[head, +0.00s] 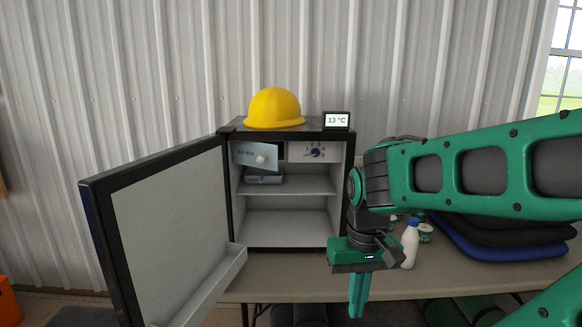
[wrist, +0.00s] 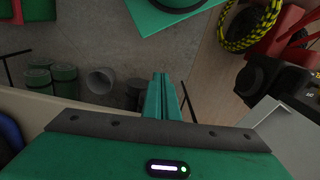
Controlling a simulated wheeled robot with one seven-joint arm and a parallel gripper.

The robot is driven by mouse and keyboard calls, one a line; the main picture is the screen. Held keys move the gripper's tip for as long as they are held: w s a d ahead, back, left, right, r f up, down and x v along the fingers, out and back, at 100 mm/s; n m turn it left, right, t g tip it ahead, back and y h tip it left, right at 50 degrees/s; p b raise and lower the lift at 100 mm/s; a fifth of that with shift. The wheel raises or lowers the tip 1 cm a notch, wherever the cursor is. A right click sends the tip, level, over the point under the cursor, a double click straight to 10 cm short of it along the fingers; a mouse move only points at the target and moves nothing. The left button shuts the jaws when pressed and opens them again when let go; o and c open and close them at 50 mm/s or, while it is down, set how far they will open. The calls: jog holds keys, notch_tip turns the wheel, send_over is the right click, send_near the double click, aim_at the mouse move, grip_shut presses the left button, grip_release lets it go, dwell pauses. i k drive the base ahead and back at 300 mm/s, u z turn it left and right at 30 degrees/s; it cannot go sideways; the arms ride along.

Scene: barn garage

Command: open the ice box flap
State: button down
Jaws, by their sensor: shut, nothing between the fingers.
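The ice box flap (head: 254,155) is a small grey panel with a round pale knob (head: 260,160), at the upper left inside a small fridge (head: 286,213). The flap sits askew, out of line with the dial panel to its right, with a dark gap along its right edge; it looks partly open. My gripper (head: 358,304) points down, shut and empty, in front of and to the right of the fridge, well below the flap and apart from it. In the wrist view my closed fingers (wrist: 162,92) point over the floor; the flap is not visible there.
The fridge door (head: 165,235) stands wide open to the left. A yellow hard hat (head: 274,108) and a thermometer (head: 337,120) sit on top. Front space between door and gripper is free.

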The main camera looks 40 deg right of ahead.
aim_at(256, 155)
jog(key=k, duration=0.85)
jog(key=z, duration=1.75)
jog(key=i, duration=1.35)
jog(key=u, duration=1.7)
